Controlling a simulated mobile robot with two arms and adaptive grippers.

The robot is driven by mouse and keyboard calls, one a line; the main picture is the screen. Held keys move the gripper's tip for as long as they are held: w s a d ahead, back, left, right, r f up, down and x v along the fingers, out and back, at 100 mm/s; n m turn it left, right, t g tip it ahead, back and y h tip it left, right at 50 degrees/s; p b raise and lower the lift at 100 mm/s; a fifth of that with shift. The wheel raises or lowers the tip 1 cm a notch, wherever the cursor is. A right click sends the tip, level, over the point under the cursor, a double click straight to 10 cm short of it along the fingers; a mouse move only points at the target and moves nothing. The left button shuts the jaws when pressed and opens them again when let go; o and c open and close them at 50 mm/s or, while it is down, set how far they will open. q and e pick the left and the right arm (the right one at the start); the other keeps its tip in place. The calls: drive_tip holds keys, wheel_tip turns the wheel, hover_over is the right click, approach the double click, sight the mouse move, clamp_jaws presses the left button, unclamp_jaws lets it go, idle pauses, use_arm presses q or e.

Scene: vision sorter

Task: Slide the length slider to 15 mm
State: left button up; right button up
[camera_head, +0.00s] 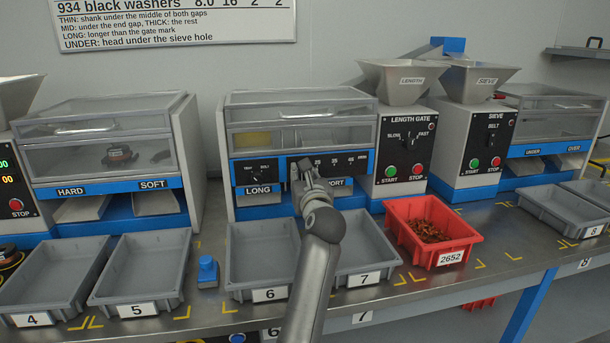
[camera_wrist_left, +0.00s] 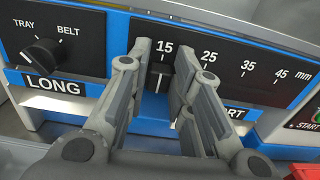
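The length slider panel (camera_head: 352,163) is a black strip on the LENGTH GATE machine, marked 15, 25, 35 and 45 mm in the left wrist view (camera_wrist_left: 262,75). A dark slider knob (camera_wrist_left: 160,71) with a pale line sits just under the 15 mark. My left gripper (camera_wrist_left: 162,52) has its fingers apart, one on each side of the knob; whether either finger touches it I cannot tell. In the head view my left gripper (camera_head: 302,168) is in front of the panel's left end and hides the knob. My right gripper is not in view.
A TRAY/BELT dial (camera_wrist_left: 42,54) is left of the slider. Below stand grey bins 6 (camera_head: 262,291) and 7 (camera_head: 362,277), and a red bin (camera_head: 432,240) of brownish parts. START and STOP buttons (camera_head: 417,169) are to the right.

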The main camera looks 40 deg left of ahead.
use_arm(q)
drive_tip(key=o, duration=0.4)
drive_tip(key=shift+s+a, duration=0.2)
drive_tip(key=shift+s, duration=0.05)
drive_tip(key=shift+w, duration=0.1)
drive_tip(key=shift+d, duration=0.25)
drive_tip(key=v, duration=0.7)
